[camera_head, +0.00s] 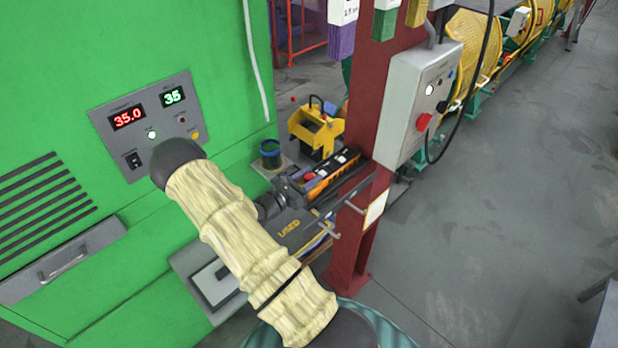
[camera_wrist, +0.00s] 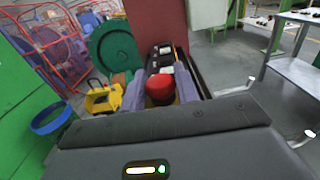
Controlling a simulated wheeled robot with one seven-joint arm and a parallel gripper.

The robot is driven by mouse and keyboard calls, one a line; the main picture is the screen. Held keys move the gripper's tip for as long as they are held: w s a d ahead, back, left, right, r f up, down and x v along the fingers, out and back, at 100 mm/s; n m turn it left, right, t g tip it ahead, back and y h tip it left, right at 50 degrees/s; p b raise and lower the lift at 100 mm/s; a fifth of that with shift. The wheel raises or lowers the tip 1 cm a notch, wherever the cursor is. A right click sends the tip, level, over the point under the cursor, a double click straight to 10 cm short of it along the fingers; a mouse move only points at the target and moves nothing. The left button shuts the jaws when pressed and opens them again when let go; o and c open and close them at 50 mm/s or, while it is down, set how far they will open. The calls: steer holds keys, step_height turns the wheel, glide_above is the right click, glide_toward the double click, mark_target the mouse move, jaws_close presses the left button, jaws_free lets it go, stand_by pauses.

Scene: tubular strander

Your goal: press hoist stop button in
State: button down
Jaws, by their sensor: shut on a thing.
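A red mushroom button (camera_wrist: 160,87) with a yellowish collar shows in the wrist view, between the two purple-grey fingers of my gripper (camera_wrist: 161,92). It sits at the near end of a long dark control box (camera_wrist: 168,55) with light buttons. In the head view this box (camera_head: 336,171) has orange sides, and the red button (camera_head: 308,177) is at its near end. My gripper (camera_head: 291,186) is low beside that end, its fingers closed around the button. The fingertip contact and how far the button is pressed cannot be made out.
A dark red column (camera_head: 351,245) stands just right of my gripper. It carries a grey box (camera_head: 404,105) with another red button (camera_head: 424,122). A green cabinet (camera_head: 60,80) is at left. A yellow bin (camera_head: 316,130) and a blue-rimmed pot (camera_head: 270,150) stand behind. Open floor lies at right.

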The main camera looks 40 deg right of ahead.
steer(key=c, duration=1)
jaws_free()
steer(key=shift+f, duration=0.2)
steer(key=shift+c, duration=0.2)
steer(key=shift+a, duration=0.15)
steer(key=s+a+b, duration=0.1)
steer(key=a+b, duration=0.5)
steer(key=a, duration=1.1)
steer(key=shift+s+b, duration=0.2)
steer(key=shift+b, duration=0.15)
